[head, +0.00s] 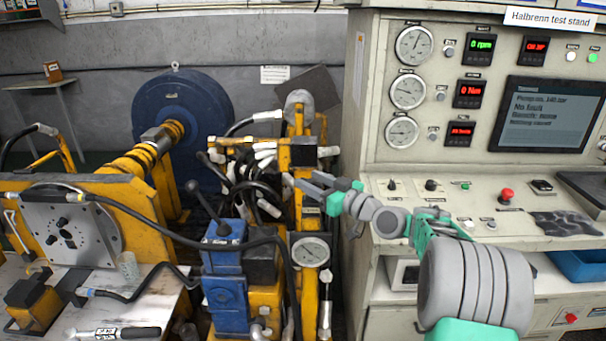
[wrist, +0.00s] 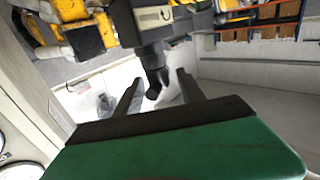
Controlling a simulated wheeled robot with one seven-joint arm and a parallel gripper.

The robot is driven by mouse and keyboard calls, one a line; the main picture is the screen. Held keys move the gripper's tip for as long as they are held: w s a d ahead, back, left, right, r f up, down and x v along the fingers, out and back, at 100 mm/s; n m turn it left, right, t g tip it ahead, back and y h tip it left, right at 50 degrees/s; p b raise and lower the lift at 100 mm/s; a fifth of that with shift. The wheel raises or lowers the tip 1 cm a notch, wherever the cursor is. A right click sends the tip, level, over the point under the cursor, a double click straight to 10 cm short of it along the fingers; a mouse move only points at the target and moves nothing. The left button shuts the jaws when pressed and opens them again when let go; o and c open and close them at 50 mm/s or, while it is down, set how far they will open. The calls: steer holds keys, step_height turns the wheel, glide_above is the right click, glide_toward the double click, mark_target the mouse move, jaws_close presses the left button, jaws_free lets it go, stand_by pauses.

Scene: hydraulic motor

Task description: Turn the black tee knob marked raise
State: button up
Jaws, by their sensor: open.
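In the wrist view a black knob (wrist: 155,82) sticks out from a dark grey block that bears a small pale label (wrist: 155,17); I cannot read the label. The knob shows in the gap between the two fingers of my gripper (wrist: 159,76), which is open. I cannot tell whether either finger touches it. In the head view my gripper (head: 302,182) points left at the yellow post beside the hoses. I cannot make out the knob there; the fingers may hide it.
A grey console (head: 465,90) with gauges and a screen stands on the right. Black hoses (head: 255,190) crowd the space behind.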

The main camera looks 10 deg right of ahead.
steer(key=x, duration=0.3)
steer(key=shift+w+a+p, duration=0.1)
steer(key=shift+w+p, duration=0.05)
steer(key=shift+p, duration=0.15)
jaws_close()
